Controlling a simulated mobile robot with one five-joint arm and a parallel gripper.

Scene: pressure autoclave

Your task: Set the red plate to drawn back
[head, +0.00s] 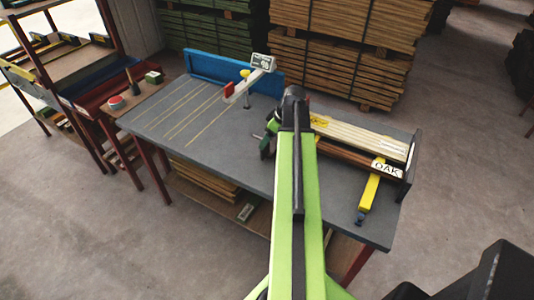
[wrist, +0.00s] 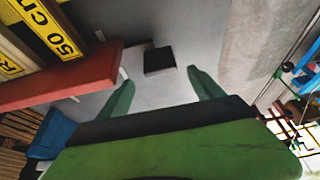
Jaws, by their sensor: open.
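My gripper (head: 268,140) is over the grey table, left of the stacked boards, partly hidden behind my arm. In the wrist view its two green fingers (wrist: 163,84) are spread apart with nothing between them. A small black block (wrist: 159,60) shows beyond the fingertips. A long red bar (wrist: 62,80) lies left of the fingers, apart from them; it seems to match the red-brown strip (head: 345,151) along the boards. A small red piece (head: 229,89) sits on the white arm with a label at the back. I cannot tell which is the red plate.
The grey table (head: 160,118) has yellow lines and a blue back wall (head: 225,70). Pale boards (head: 360,137) lie at right, with yellow labels (wrist: 55,28), an OAK sign (head: 387,168) and a yellow bar (head: 369,190). A shelf with a red button (head: 115,101) stands left.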

